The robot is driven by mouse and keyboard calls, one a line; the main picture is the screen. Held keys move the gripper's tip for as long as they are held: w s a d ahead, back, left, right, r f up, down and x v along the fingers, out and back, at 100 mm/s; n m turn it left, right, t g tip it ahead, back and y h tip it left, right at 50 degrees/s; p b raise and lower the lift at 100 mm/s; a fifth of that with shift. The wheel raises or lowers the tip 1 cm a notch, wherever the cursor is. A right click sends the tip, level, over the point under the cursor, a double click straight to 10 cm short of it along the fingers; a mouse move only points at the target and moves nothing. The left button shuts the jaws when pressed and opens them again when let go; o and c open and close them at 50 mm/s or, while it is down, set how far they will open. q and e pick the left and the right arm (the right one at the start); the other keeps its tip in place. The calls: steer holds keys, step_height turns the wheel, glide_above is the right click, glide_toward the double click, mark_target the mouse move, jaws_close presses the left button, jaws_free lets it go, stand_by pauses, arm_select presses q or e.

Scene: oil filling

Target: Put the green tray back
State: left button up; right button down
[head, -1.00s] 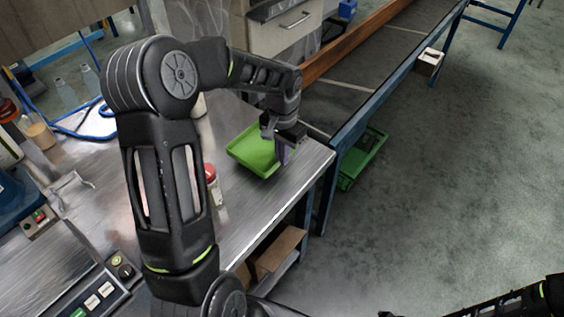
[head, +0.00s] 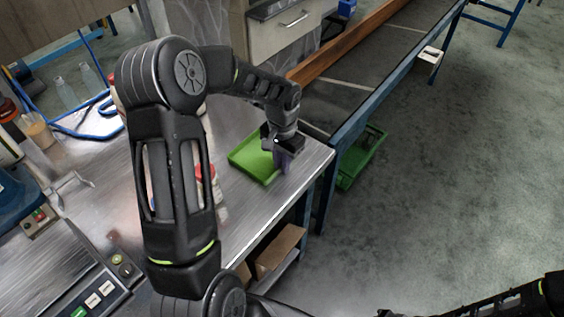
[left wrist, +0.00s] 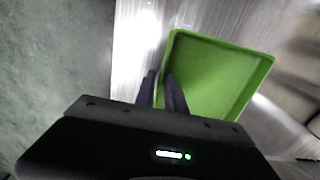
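The green tray (head: 243,160) is at the far right end of the metal table. It is empty where I can see into it and also shows in the left wrist view (left wrist: 215,75). My left gripper (head: 283,162) is at the tray's right side, pointing down. In the left wrist view its dark fingers (left wrist: 162,92) are close together, one on each side of the tray's wall, shut on it. I cannot tell whether the tray's base touches the table. Only part of my right arm shows at the lower right; its finger state is unclear.
A bottle with a red lid (head: 212,190) stands on the table behind my left arm. A conveyor (head: 345,95) runs beyond the table, with a green crate (head: 362,158) below it. A button panel (head: 95,295) is at the lower left. Open floor lies to the right.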

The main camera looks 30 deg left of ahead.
arm_select(q)
steer(key=shift+o, duration=0.9)
steer(key=shift+r, duration=0.15)
step_height(320, 180, up, 12)
steer(key=shift+b, duration=0.45)
